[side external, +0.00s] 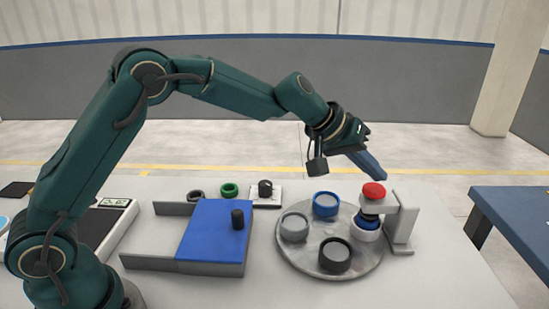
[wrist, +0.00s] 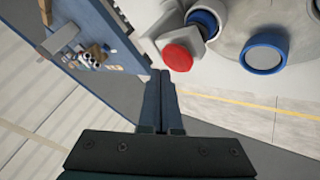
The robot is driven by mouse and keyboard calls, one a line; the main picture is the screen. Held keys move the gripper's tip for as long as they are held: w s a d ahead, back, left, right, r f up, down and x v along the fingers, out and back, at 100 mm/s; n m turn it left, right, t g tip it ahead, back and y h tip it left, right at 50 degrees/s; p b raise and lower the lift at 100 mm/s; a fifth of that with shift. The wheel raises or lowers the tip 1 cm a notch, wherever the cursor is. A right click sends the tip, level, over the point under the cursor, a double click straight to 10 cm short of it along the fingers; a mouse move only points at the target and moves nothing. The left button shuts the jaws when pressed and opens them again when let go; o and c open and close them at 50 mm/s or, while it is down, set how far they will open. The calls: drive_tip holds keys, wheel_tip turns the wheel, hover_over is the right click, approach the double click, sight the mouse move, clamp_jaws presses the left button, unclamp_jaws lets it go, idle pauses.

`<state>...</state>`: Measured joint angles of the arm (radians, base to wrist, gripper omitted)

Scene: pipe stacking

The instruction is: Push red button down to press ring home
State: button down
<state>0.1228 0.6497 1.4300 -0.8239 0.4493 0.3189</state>
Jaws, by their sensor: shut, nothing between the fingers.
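The red button (side external: 374,191) tops a small press with a light grey bracket (side external: 403,222) at the right edge of the turntable. In the side view, a blue piece (side external: 368,222) and a white ring-shaped piece (side external: 367,233) sit under the button. The red button (wrist: 178,57) also shows in the wrist view, just beyond the fingertips. My gripper (side external: 380,174) is shut and empty, its fingers slanting down with the tips just above the button. In the wrist view the closed fingertips of my gripper (wrist: 161,73) are left of and close to the button; contact cannot be told.
The round grey turntable (side external: 303,262) carries a blue-ringed cup (side external: 326,205), a grey cup (side external: 294,227) and a dark cup (side external: 336,254). A blue table (side external: 520,215) stands right.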

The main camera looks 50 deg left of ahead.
sight(375, 189)
drive_tip(key=shift+f, duration=0.2)
idle(0.3)
drive_tip(key=shift+f, duration=0.25)
drive_tip(key=shift+f, duration=1.15)
idle(1.2)
drive_tip(key=shift+r, duration=1.6)
drive_tip(key=shift+r, duration=2.5)
